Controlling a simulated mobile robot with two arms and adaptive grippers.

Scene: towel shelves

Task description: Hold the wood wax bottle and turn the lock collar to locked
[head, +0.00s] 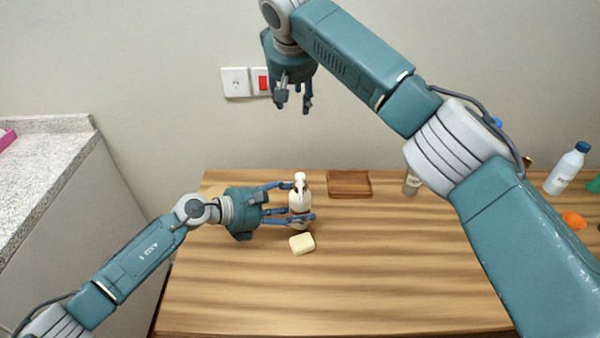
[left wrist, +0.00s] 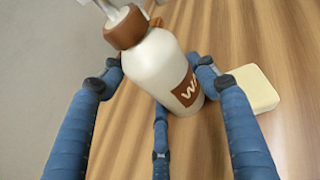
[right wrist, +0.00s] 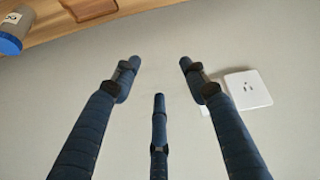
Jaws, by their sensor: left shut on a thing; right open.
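The wood wax bottle (head: 299,203) is cream with a pump top and stands on the wooden table. In the left wrist view the bottle (left wrist: 160,65) shows a brown label with part of a "W" word and a brown collar (left wrist: 125,27) at its neck. My left gripper (head: 301,203) reaches in from the left and is shut on the bottle's body. Its fingers (left wrist: 155,85) lie around the bottle. My right gripper (head: 294,108) is open and empty, high above the table in front of the wall. I cannot read the collar's lock position.
A pale yellow block (head: 302,244) lies just in front of the bottle. A brown wooden tray (head: 349,184) is behind it to the right. A white bottle with a blue cap (head: 567,168) and an orange item (head: 573,221) are far right. The table's front middle is clear.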

